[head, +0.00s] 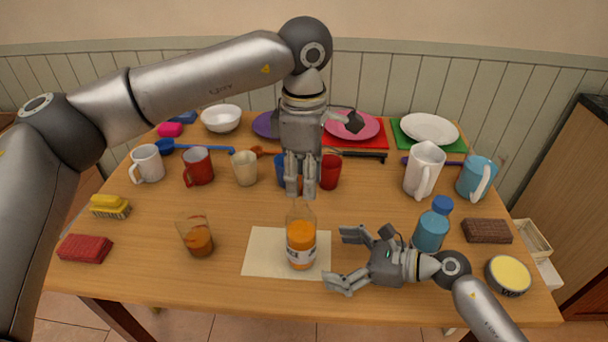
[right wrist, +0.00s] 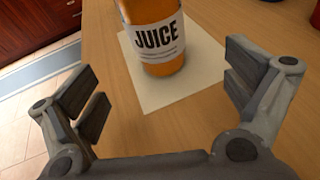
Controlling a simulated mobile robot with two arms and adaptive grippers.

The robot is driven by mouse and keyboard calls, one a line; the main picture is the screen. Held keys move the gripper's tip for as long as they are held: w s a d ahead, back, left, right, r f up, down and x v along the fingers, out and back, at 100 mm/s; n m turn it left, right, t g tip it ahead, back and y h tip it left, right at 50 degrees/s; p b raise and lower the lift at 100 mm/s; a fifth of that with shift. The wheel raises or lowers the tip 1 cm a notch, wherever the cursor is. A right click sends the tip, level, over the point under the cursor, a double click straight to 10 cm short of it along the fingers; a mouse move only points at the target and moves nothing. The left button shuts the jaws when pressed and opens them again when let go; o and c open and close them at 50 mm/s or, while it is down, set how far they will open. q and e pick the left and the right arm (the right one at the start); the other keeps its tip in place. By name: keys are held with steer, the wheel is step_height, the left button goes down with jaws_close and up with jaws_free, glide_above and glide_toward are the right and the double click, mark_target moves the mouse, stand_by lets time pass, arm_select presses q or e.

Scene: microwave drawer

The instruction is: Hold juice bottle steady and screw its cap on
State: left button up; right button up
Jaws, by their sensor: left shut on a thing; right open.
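The juice bottle (head: 301,245), clear with orange juice and a white label, stands upright on a cream mat (head: 262,252). In the right wrist view the bottle (right wrist: 158,38) shows its JUICE label, and its top is cut off. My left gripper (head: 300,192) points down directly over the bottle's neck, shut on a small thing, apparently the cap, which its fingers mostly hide. I cannot tell whether the cap touches the neck. My right gripper (head: 346,259) is open and empty, just right of the bottle, its fingers spread toward it.
A blue bottle (head: 431,229) stands right of my right gripper. A glass with amber liquid (head: 196,238) stands left of the mat. Cups, including a red mug (head: 198,167), line up behind, with plates and a white bowl (head: 221,118) farther back. The table front near the mat is clear.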

mark_target(306, 252)
steer(key=x, duration=0.7)
steer(key=shift+w+a+f, duration=0.1)
steer(key=shift+a, duration=0.1)
steer(key=c, duration=1.2)
stand_by(0.3)
